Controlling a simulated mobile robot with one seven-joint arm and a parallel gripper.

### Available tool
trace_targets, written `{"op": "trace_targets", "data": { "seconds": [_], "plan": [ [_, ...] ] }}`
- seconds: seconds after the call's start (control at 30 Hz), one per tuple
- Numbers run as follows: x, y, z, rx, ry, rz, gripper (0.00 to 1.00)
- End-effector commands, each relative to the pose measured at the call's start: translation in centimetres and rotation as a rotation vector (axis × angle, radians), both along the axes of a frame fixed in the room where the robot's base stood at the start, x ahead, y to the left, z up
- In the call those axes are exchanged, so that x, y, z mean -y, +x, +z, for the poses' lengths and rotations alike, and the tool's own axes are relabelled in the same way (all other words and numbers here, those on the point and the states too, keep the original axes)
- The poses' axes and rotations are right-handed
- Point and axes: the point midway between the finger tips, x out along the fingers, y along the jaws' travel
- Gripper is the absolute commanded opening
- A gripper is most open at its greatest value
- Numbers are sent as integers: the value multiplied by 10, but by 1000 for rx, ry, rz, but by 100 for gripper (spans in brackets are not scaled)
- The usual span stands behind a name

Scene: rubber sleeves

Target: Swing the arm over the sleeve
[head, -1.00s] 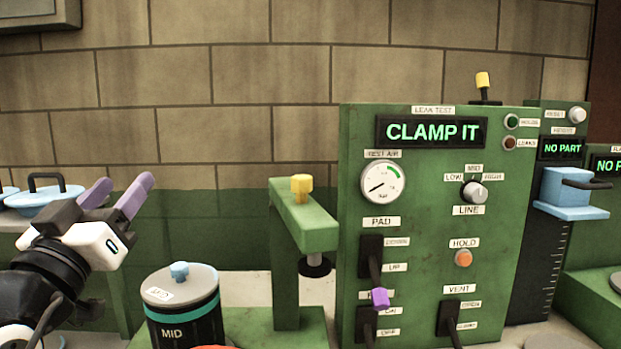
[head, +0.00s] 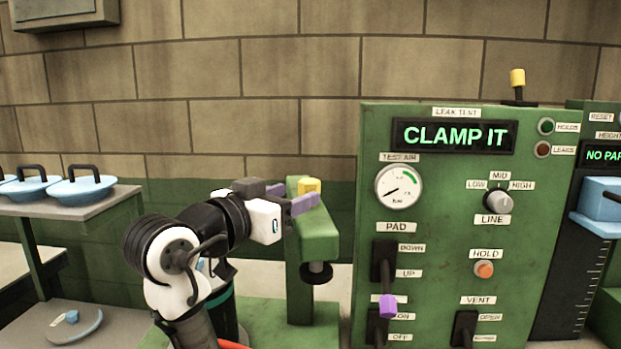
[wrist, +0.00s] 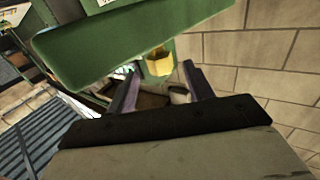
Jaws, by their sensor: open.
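The green swing arm (head: 318,235) sits on its green post, with a yellow knob (head: 309,186) on top and a dark round pad (head: 316,273) hanging below. My gripper (head: 291,197) is open, its purple fingers close beside the knob. In the wrist view the yellow knob (wrist: 158,62) lies between and just beyond the fingertips (wrist: 162,84); contact cannot be told. The green swing arm (wrist: 140,40) crosses the top there. The dark sleeve, with a teal band (head: 221,299), stands left of the post, mostly hidden behind my arm.
The leak test panel (head: 450,220) stands right of the post and its display reads "CLAMP IT". A purple-tipped lever (head: 388,306) sticks out from it. A shelf (head: 75,205) with blue lidded pieces is at the left. A brick wall is behind.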

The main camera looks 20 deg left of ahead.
Motion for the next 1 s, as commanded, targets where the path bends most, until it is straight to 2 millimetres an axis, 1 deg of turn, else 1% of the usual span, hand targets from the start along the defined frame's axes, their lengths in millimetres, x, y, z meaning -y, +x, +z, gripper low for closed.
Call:
{"op": "trace_targets", "data": {
  "seconds": [0.03, 0.1, 0.2, 0.3, 0.47, 0.7, 1.0],
  "plan": [
    [4, 11, 3, -4, -2, -3, 52],
    [7, 23, 2, -4, -3, -2, 52],
    [11, 37, 2, -2, -1, -2, 52],
    [13, 46, 1, -2, -2, 0, 52],
    [15, 52, 0, 0, -1, 1, 52],
    [15, 53, 0, 0, 0, 1, 52],
    [15, 53, 0, 0, 0, 1, 13]
  ]
}}
